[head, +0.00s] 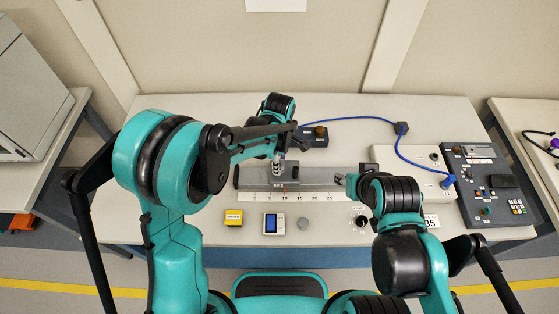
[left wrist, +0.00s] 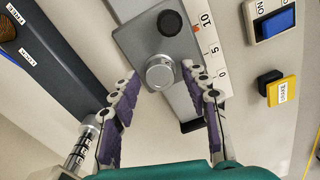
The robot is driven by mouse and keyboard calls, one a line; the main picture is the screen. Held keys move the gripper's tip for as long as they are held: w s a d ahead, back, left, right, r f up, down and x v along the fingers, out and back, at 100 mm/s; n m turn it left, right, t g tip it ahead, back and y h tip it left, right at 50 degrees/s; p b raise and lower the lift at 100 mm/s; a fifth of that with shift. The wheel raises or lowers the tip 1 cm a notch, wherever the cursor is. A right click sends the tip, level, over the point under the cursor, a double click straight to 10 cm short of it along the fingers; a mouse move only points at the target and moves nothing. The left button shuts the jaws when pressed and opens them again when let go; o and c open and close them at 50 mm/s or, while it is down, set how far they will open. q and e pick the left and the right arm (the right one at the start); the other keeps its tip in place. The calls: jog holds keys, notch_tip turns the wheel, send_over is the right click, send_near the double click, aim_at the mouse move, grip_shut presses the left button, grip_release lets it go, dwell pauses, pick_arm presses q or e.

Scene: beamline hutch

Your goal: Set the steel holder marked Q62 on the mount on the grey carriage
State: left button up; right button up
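The grey carriage (left wrist: 160,45) sits on the rail beside the scale. It carries a black knob (left wrist: 170,23) and a round silver piece (left wrist: 159,72); I cannot tell whether that is the bare mount or a holder on it. My left gripper (left wrist: 165,92) is open, its purple-padded fingers on either side of the silver piece. In the head view my left gripper (head: 279,160) is over the carriage and hides much of it. A steel cylinder with dark marks (left wrist: 82,148) stands beside the left-hand finger. No Q62 mark is readable. My right gripper (head: 341,180) is near the rail's right end.
The rail (head: 315,176) runs along a white scale (head: 310,196). A dark box (head: 313,136) with a blue cable is behind. A control panel (head: 488,185) is at right.

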pick_arm(q)
notch_tip(320, 180, up, 12)
dwell(0.7)
